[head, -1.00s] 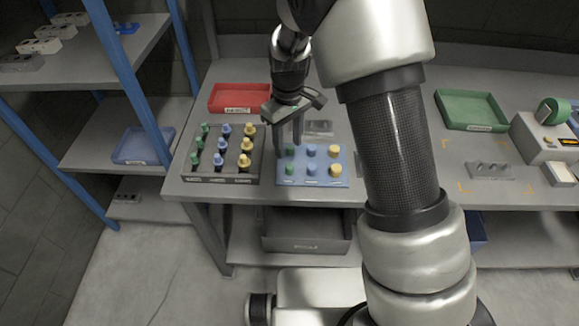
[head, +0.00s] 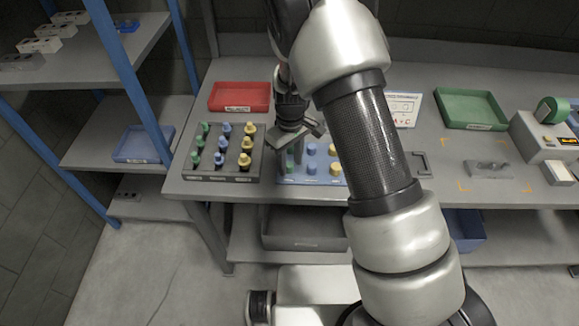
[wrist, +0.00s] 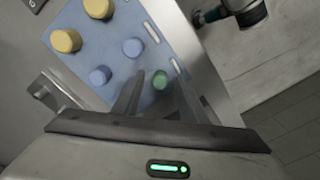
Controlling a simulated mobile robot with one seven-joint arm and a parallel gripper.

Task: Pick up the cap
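A blue tray (head: 312,181) on the bench holds caps in green, blue and yellow, in two rows. The front green cap (head: 290,168) is at its left end; it also shows in the wrist view (wrist: 160,79), beyond and between the fingertips. My gripper (head: 291,160) points down over the tray's left side, fingers apart and nothing visibly held. In the wrist view the two fingers (wrist: 158,85) are spread. The back green cap is hidden by my gripper. Blue caps (wrist: 132,47) and yellow caps (wrist: 66,40) stand beside. I cannot tell the fingertips' exact height.
A dark rack (head: 222,176) of bottles with green, blue and yellow caps stands just left of the blue tray. A red tray (head: 240,97) is behind it. A green tray (head: 470,109) and a grey machine (head: 537,135) are at the right.

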